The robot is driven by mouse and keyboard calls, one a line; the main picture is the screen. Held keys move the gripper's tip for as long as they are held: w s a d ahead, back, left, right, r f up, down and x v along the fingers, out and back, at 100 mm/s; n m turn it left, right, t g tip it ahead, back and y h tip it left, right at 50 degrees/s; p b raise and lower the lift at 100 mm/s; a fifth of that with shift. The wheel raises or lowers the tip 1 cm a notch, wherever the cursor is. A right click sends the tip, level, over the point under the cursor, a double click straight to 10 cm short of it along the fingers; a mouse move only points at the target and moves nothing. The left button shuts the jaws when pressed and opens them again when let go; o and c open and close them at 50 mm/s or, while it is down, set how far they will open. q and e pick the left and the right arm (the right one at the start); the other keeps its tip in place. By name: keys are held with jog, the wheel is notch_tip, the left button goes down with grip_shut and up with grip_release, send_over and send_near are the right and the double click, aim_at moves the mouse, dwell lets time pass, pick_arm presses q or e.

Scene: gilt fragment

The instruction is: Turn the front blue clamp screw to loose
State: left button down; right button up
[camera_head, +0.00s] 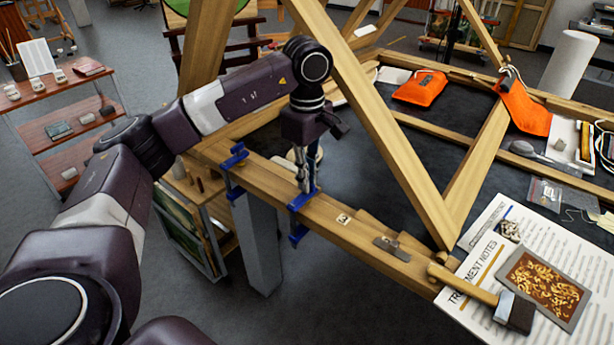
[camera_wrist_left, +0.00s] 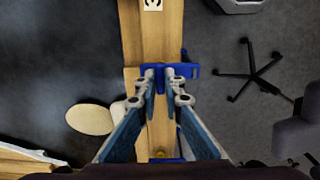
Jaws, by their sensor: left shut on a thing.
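Two blue clamps sit on the front wooden beam (camera_head: 345,230). The one nearer the beam's middle, the front blue clamp (camera_head: 300,203), is under my left gripper (camera_head: 304,186). The other blue clamp (camera_head: 235,160) is farther left, near the beam's end. My left gripper points down, its fingers shut on the upper part of the front clamp. In the left wrist view, the fingertips (camera_wrist_left: 161,80) close around the blue screw part, and the clamp's blue bar (camera_wrist_left: 188,71) sticks out to the right. The screw's turn position is hard to tell. My right gripper is not in view.
Slanted wooden struts (camera_head: 375,120) rise just right of my left gripper. A hammer (camera_head: 480,297) lies on the printed sheet (camera_head: 470,268) at the right. A small metal plate (camera_head: 391,248) lies on the beam. An orange pouch (camera_head: 420,88) lies farther back.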

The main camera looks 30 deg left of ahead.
pick_arm(q)
jog(key=n, duration=0.4)
jog(key=shift+a+r+n, duration=0.1)
jog(key=shift+r+n, duration=0.05)
jog(key=shift+n, duration=0.15)
jog(key=shift+n+p, duration=0.3)
jog(key=shift+n, duration=1.2)
jog(key=shift+w+n, duration=0.1)
jog(key=shift+n, duration=0.2)
jog(key=c, duration=2.1)
grip_release()
notch_tip(320, 180, up, 12)
jog(key=shift+f, duration=0.1)
